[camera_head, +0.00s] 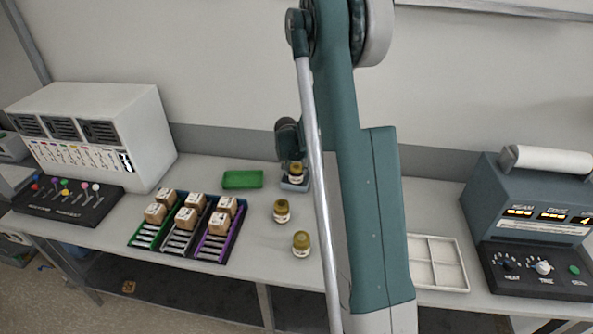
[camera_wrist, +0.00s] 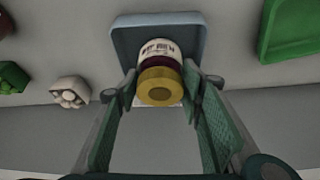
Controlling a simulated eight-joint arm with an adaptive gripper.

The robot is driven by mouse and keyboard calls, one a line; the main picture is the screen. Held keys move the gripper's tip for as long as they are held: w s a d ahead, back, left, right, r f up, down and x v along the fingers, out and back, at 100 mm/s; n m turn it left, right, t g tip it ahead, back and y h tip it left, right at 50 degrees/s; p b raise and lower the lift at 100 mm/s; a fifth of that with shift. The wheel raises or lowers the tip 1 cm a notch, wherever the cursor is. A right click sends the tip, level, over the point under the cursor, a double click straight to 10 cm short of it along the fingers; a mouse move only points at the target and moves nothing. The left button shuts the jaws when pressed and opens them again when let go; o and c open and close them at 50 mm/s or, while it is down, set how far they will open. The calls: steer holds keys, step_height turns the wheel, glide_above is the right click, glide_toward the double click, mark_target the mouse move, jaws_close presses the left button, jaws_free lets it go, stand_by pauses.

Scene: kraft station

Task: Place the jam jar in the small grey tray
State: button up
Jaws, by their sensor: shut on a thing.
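My gripper (camera_wrist: 161,92) is shut on a jam jar (camera_wrist: 159,72) with a yellow lid, a white label and dark red contents. The same jar (camera_head: 296,171) shows in the head view at the back of the bench, beside my arm. The small grey tray (camera_wrist: 126,42), blue-grey with a raised rim, lies directly behind the jar in the wrist view. In the head view the tray (camera_head: 294,186) is under the jar. The jar looks upright and within the tray's outline. I cannot tell whether its base touches the tray floor.
Two more yellow-lidded jars (camera_head: 281,211) (camera_head: 301,243) stand in front of the tray. A green tray (camera_head: 243,179) lies to its left. Racks with brown boxes (camera_head: 187,218) stand further left. A white divided tray (camera_head: 437,262) and a blue-grey machine (camera_head: 525,210) are at right.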

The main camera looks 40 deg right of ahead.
steer(key=shift+f, duration=0.3)
steer(key=o, duration=1.2)
steer(key=shift+r, duration=0.25)
steer(key=shift+v, duration=5.95)
steer(key=shift+s+a, duration=0.1)
